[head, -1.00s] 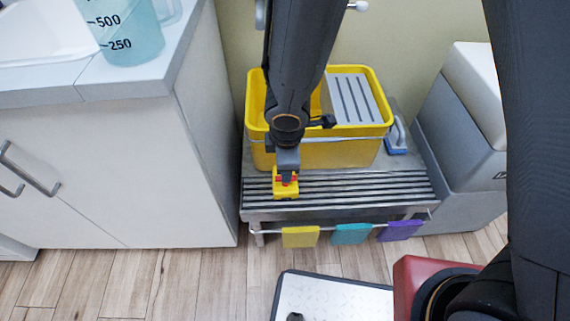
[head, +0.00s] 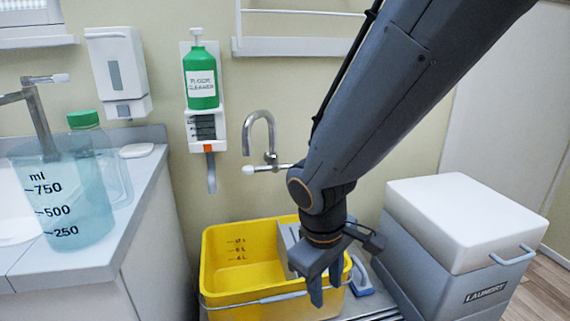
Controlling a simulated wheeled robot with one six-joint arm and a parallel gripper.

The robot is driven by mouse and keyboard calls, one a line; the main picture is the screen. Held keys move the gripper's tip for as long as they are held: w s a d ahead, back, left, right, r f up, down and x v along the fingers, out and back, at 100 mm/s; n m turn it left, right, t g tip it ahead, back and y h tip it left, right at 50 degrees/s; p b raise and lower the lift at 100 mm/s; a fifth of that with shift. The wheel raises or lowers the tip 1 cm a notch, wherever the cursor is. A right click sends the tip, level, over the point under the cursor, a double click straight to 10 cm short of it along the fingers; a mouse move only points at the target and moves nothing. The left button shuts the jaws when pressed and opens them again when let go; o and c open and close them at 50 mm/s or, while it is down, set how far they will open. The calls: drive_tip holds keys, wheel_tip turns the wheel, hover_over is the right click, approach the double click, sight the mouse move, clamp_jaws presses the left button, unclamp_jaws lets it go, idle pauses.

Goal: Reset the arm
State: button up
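My arm reaches in from the upper right in the head view. My gripper (head: 324,290) hangs pointing down in front of the right part of the yellow bucket (head: 228,275). Its two dark fingers show with a gap between them, and I see nothing held in it. The lower part of the bucket and the rack under it are cut off by the bottom edge.
A counter with a measuring jug (head: 70,205) stands at the left. A tap (head: 262,135) and a green floor cleaner bottle (head: 201,80) are on the wall. A grey laundry bin (head: 460,250) stands at the right. A blue-and-grey brush (head: 361,280) lies beside the bucket.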

drive_tip(key=s+d+r+m+g+y, duration=0.2)
drive_tip(key=s+d+r+m, duration=0.1)
drive_tip(key=s+r+m, duration=0.4)
drive_tip(key=d+r+m+p, duration=0.1)
drive_tip(key=d+r+p, duration=0.7)
drive_tip(key=p, duration=0.8)
drive_tip(key=shift+s+d+r+m+h+p, duration=0.15)
drive_tip(key=shift+s+d+m+h+p, duration=0.15)
drive_tip(key=shift+s+h+p, duration=0.1)
